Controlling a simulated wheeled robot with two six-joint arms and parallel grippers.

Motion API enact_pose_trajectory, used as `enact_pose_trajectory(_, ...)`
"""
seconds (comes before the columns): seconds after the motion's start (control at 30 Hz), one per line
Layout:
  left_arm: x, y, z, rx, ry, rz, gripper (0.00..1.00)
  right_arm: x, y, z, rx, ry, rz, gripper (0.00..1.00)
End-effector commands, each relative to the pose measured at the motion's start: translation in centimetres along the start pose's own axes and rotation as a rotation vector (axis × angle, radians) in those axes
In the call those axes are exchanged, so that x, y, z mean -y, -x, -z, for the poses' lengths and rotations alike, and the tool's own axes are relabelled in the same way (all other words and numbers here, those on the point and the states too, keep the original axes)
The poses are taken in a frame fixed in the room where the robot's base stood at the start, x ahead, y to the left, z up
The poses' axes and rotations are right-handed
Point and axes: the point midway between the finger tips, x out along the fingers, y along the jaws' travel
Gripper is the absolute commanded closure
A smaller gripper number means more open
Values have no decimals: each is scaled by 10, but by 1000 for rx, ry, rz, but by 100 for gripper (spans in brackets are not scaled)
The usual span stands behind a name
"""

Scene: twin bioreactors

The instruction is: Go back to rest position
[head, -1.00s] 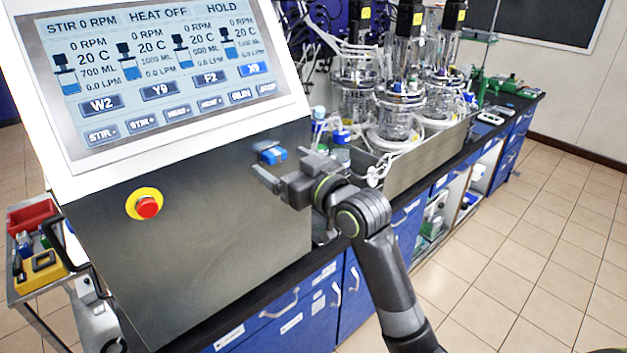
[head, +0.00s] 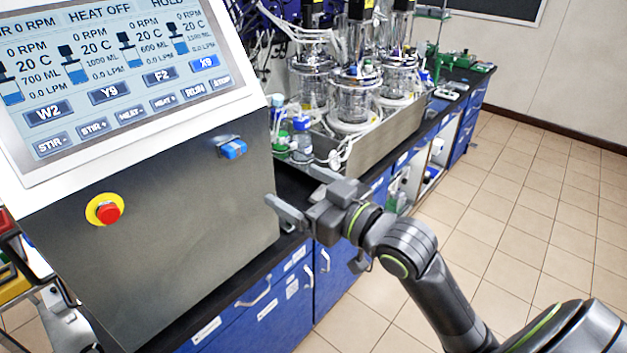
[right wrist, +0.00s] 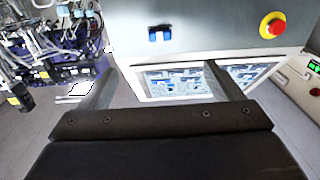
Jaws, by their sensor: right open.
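My right gripper (head: 302,192) is open and empty, in front of the bench edge to the right of the control console (head: 190,215). It is apart from the blue switch (head: 233,149) on the console's front. In the right wrist view its two fingers (right wrist: 165,88) are spread wide with nothing between them touching. The blue switch (right wrist: 160,33) shows beyond them there, near the top. My left gripper is in neither view.
A red emergency button on a yellow ring (head: 108,209) sits on the console. Glass bioreactor vessels (head: 355,98) stand in a metal tray (head: 385,135) behind the gripper. Blue cabinets (head: 250,318) line the bench. The tiled floor (head: 520,210) at right is clear.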

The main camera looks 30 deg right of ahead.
Motion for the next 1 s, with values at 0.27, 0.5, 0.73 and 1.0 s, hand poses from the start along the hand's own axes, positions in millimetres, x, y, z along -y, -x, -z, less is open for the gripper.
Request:
enact_pose_trajectory(0.27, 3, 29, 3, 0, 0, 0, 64, 0, 18, 2, 3, -1, -1, 14)
enact_pose_trajectory(0.5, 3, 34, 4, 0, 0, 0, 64, 0, 24, 0, 0, -1, -2, 14)
enact_pose_trajectory(0.73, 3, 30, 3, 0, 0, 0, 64, -9, 19, -17, 24, -12, -24, 14)
enact_pose_trajectory(1.0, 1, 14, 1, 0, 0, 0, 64, -74, -3, -157, 232, -85, -194, 14)
